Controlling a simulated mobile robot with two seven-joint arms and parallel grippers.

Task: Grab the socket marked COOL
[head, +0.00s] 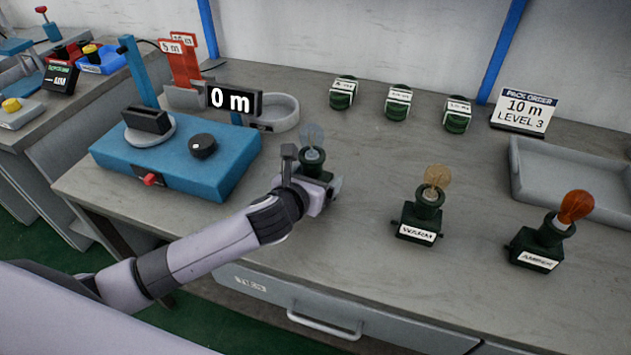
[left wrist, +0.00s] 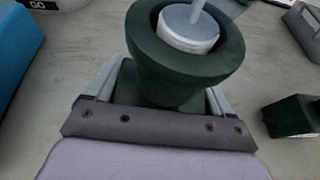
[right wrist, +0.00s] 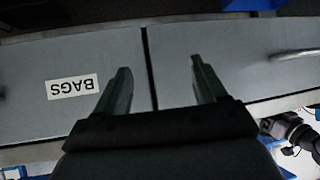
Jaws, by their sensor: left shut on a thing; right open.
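A dark green socket (head: 313,161) with a clear, bluish bulb (head: 311,135) stands on the bench, left of the other bulb sockets. Its label is hidden, so I cannot read COOL on it. My left gripper (head: 318,186) is shut on this socket's base, one finger on each side. The socket (left wrist: 183,65) fills the upper middle of the left wrist view, between the fingers. The WARM socket (head: 420,218) and the AMBER socket (head: 541,243) stand to the right, apart from the gripper. My right gripper (right wrist: 161,82) is open and empty, in front of drawer fronts.
A blue machine (head: 178,155) with a black knob and a 0 m display (head: 233,101) stand at the left. Several green spools (head: 398,101) and a pack order sign (head: 524,111) are at the back. A grey tray (head: 560,185) is at right.

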